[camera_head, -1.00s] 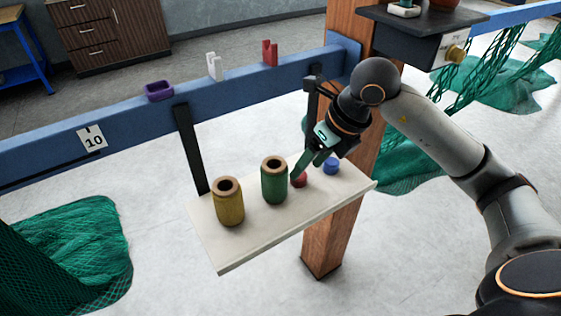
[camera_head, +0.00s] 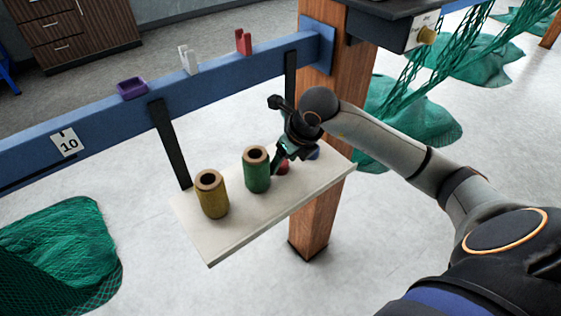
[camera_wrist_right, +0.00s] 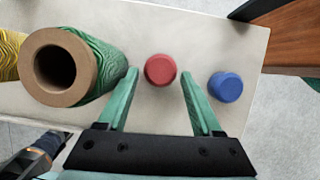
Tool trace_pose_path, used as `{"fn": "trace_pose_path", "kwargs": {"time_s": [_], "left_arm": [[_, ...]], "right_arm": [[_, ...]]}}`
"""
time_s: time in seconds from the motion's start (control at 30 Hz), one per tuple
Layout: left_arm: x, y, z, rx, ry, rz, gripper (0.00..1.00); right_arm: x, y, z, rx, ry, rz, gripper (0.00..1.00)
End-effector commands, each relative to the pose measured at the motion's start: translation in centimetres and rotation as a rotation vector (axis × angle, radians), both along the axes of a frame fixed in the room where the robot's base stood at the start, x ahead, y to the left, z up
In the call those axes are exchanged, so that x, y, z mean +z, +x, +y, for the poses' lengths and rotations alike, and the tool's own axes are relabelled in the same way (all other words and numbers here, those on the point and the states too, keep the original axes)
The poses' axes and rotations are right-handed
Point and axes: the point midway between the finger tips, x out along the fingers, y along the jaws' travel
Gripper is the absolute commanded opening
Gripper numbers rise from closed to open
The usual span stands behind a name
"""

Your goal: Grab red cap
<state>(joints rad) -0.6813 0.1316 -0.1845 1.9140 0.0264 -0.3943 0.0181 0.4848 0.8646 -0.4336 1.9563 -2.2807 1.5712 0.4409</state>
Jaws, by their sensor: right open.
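The red cap (camera_head: 283,167) lies on the pale shelf (camera_head: 235,218), between the green spool and the blue cap, partly hidden by my gripper in the head view. In the right wrist view the red cap (camera_wrist_right: 160,70) is just beyond and between the fingertips. My right gripper (camera_head: 277,166) is open, its fingers pointing down at the shelf; it also shows in the right wrist view (camera_wrist_right: 158,75), with the left finger close to the green spool and the right finger between the red and blue caps. My left gripper is not in view.
The green spool (camera_head: 257,172) stands close left of the red cap, with a yellow spool (camera_head: 212,196) further left. A blue cap (camera_wrist_right: 225,87) sits close on the right. A wooden post (camera_head: 318,215) and blue beam (camera_head: 215,66) border the shelf.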

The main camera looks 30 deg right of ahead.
Motion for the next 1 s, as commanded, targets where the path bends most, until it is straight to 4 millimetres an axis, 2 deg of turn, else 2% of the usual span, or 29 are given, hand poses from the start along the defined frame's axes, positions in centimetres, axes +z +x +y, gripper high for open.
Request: {"fn": "trace_pose_path", "kwargs": {"time_s": [0.1,0.33,0.93,1.0], "left_arm": [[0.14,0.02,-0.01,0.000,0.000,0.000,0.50],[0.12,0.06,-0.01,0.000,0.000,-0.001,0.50],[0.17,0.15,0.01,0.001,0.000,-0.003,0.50],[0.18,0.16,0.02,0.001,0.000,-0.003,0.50]], "right_arm": [[-0.92,0.38,0.04,0.001,0.000,0.000,0.67],[-1.12,0.46,0.04,0.001,-0.001,-0.001,0.67],[-1.05,0.45,0.02,0.001,-0.001,-0.002,0.00],[-1.04,0.46,0.03,0.001,-0.001,-0.002,0.00]]}}
